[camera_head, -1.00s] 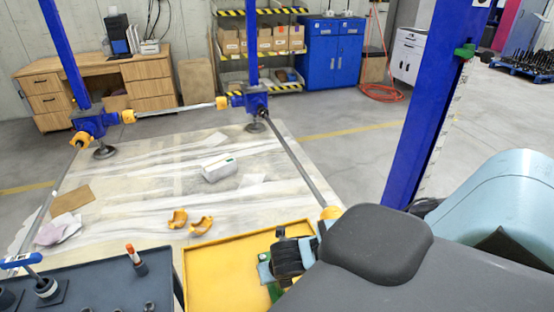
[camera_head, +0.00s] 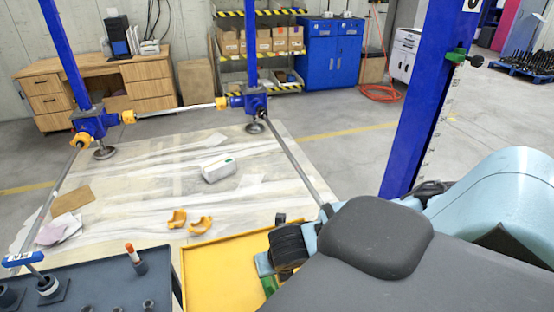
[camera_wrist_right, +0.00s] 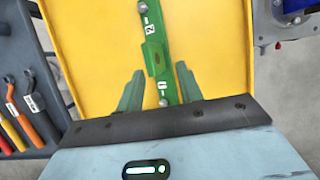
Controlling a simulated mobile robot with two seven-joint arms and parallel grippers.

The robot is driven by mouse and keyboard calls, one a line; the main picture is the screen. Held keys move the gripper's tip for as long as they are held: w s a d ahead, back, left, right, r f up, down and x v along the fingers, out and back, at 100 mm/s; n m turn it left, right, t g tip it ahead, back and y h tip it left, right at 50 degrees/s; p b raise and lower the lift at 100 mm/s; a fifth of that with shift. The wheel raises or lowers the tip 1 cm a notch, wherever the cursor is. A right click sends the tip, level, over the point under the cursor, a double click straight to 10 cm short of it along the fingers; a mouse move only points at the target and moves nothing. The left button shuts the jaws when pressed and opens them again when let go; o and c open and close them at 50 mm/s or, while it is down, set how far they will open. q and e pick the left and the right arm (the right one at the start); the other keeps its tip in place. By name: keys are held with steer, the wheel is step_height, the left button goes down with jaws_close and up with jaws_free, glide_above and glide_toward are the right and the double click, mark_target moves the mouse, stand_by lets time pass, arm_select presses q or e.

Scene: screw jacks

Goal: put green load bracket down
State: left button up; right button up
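The green load bracket (camera_wrist_right: 154,55) is a long narrow green bar with white number labels and round bolts. In the right wrist view it lies along the yellow tray (camera_wrist_right: 90,40) and runs between my fingers. My right gripper (camera_wrist_right: 160,88) is open, with a visible gap on both sides of the bracket. In the head view a bit of green (camera_head: 269,286), probably the bracket, shows below the right gripper (camera_head: 264,268) over the yellow tray (camera_head: 215,280); my arm hides most of it. My left gripper is in neither view.
A dark tool rack (camera_head: 100,280) stands left of the tray. Orange clamps (camera_head: 188,221) lie on the sheeted floor beyond. A blue post (camera_head: 425,110) with a green fitting (camera_head: 457,56) rises at right. Blue posts with rods stand behind.

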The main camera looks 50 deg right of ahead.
steer(key=v, duration=0.3)
steer(key=shift+s+r, duration=0.15)
steer(key=shift+r, duration=0.15)
stand_by(0.3)
steer(key=shift+s, duration=0.1)
